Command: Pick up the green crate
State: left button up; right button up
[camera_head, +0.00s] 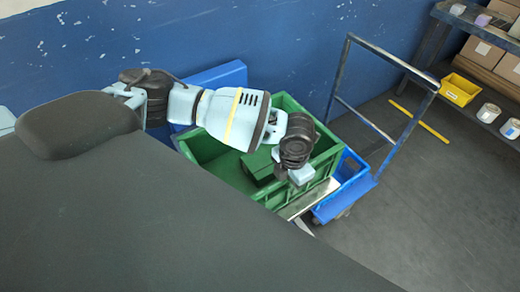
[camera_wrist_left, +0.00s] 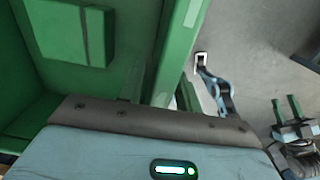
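The green crate (camera_head: 215,160) is open-topped and stands near the blue wall, with a green block-shaped piece (camera_head: 258,165) inside. My left arm reaches over it from the left, and my left gripper (camera_head: 301,177) is at the crate's right-hand wall. In the left wrist view the crate wall (camera_wrist_left: 172,45) runs down to my left gripper (camera_wrist_left: 160,95), with finger-like green parts on either side. Whether they press on the wall cannot be told. Also there, what looks like my right gripper (camera_wrist_left: 287,99) is off to the right, its two green fingers apart.
A blue cart (camera_head: 349,190) with a tall metal handle (camera_head: 385,52) stands at the crate's right. A shelf with cardboard boxes (camera_head: 481,52), a yellow bin (camera_head: 459,89) and rolls (camera_head: 488,112) is at the far right.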

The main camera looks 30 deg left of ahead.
pick_arm(q)
grip_shut()
jog(key=shift+w+r, duration=0.1)
jog(key=shift+r, duration=0.05)
dwell(1.0)
